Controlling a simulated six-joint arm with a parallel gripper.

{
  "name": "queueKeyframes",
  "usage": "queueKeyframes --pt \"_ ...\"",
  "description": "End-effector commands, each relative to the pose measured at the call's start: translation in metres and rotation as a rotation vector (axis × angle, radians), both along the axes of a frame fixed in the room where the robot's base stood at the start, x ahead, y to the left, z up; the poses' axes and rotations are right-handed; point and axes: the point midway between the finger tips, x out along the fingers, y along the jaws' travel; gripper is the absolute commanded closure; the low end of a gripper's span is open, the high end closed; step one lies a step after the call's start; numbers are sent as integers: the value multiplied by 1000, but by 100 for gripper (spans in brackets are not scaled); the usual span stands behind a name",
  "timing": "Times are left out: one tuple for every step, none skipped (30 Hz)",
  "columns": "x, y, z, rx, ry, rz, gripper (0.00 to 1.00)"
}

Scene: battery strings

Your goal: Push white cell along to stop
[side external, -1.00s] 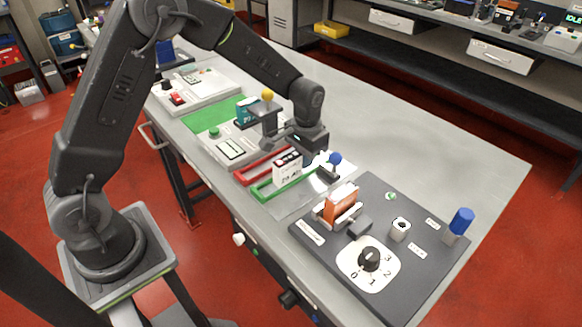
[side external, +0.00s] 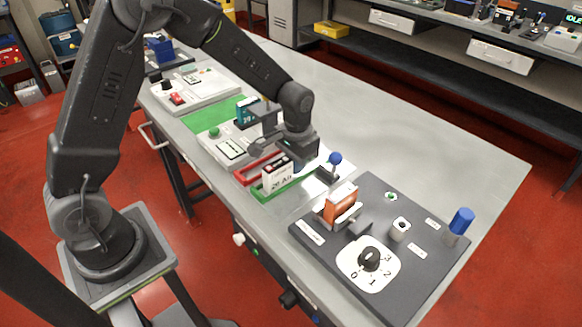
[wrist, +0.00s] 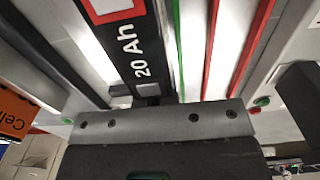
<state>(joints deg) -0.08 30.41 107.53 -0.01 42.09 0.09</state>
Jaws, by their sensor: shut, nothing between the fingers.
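The white cell (side external: 277,177), lettered in black with dark tops, stands upright at the green-edged channel (side external: 302,185) in the side external view. It is near that channel's left end. In the wrist view a dark face (wrist: 138,50) with white "20 Ah" lettering and a red-framed square lies just ahead of my gripper. My gripper (side external: 291,164) is shut and empty, low behind the cell; its fingertips are mostly hidden there. In the wrist view the gripper (wrist: 150,100) meets or nearly meets the cell's end; contact is unclear. I cannot make out the stop.
A red-edged channel (side external: 252,169) runs beside the green one. An orange cell (side external: 341,203) stands in a holder on the dark panel (side external: 318,252) to the right, with a knob (side external: 369,258). A blue-balled lever (side external: 335,158) stands close to my gripper. A teal cell (side external: 243,113) stands behind.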

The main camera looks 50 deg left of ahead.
Motion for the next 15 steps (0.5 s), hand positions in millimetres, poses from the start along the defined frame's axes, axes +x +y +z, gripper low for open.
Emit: queueKeyframes --pt "-2 0 0 0 1 0 100" --pt "-2 0 0 0 0 0 100" --pt "-4 0 0 0 0 0 100" --pt "-4 0 0 0 -1 0 100" --pt "-5 0 0 0 -1 0 100" --pt "-6 0 0 0 -1 0 100" --pt "-7 0 0 0 -1 0 100" --pt "-8 0 0 0 0 0 100" --pt "-9 0 0 0 -1 0 100" --pt "-10 0 0 0 -1 0 100" --pt "-11 0 0 0 0 0 100" --pt "-12 0 0 0 0 0 100" --pt "-13 0 0 0 0 0 100" --pt "-14 0 0 0 0 0 100" --pt "-15 0 0 0 1 0 100"
